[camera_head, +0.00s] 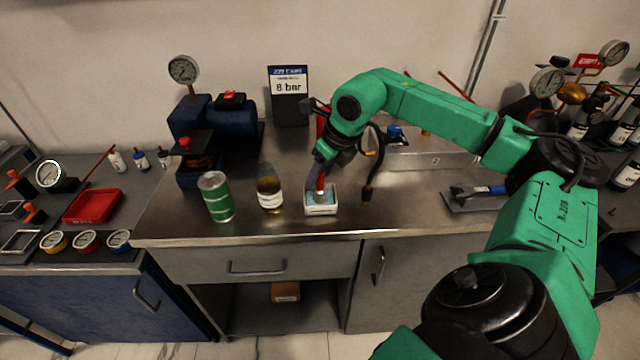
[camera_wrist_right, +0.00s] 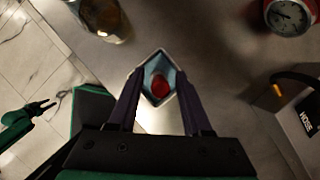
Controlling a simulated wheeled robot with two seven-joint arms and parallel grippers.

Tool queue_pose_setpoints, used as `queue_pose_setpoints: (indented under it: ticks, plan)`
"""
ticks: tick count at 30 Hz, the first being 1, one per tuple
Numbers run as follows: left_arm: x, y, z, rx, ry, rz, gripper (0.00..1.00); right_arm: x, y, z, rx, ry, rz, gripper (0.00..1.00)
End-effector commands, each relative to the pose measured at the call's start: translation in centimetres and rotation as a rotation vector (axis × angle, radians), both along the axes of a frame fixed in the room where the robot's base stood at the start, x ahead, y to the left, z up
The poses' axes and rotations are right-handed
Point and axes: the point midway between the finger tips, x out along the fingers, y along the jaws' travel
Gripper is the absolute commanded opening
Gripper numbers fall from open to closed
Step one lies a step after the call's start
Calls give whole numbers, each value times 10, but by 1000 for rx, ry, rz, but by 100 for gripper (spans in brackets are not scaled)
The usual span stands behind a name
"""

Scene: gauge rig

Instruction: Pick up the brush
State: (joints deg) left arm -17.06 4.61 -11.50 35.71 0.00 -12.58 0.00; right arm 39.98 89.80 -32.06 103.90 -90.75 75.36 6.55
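A red upright thing, which looks like the brush (camera_head: 320,182), stands in a small white box (camera_head: 321,209) with a blue inside on the steel bench. In the right wrist view its red top (camera_wrist_right: 160,88) shows inside the box (camera_wrist_right: 147,63). My right gripper (camera_head: 316,175) points down over the box. In the wrist view its two dark fingers (camera_wrist_right: 160,85) are apart, one on each side of the red part, with gaps visible. The brush's lower end is hidden. My left gripper (camera_wrist_right: 43,108) appears small at the left of the wrist view, its prongs apart and empty.
A glass jar (camera_head: 270,194) and a green can (camera_head: 216,197) stand left of the box. The bench's front edge is near.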

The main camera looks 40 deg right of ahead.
Motion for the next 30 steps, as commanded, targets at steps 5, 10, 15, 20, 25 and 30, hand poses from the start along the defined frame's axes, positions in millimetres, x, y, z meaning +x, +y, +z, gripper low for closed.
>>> queue_pose_setpoints:
  ticks: [5,10,15,20,25,30]
  plan:
    - [-3,0,0,1,5,1,50,0,0,0,0,0,0,0]
    - [-3,1,0,1,6,1,50,0,0,1,0,0,0,0]
    - [-4,1,0,1,7,1,50,0,0,5,0,-1,0,0]
    - [-4,1,2,1,7,1,50,1,0,29,2,-6,-1,0]
    - [-4,1,19,1,7,2,50,2,1,89,5,-10,2,0]
    - [-4,0,42,0,7,1,50,1,1,155,5,-9,2,0]
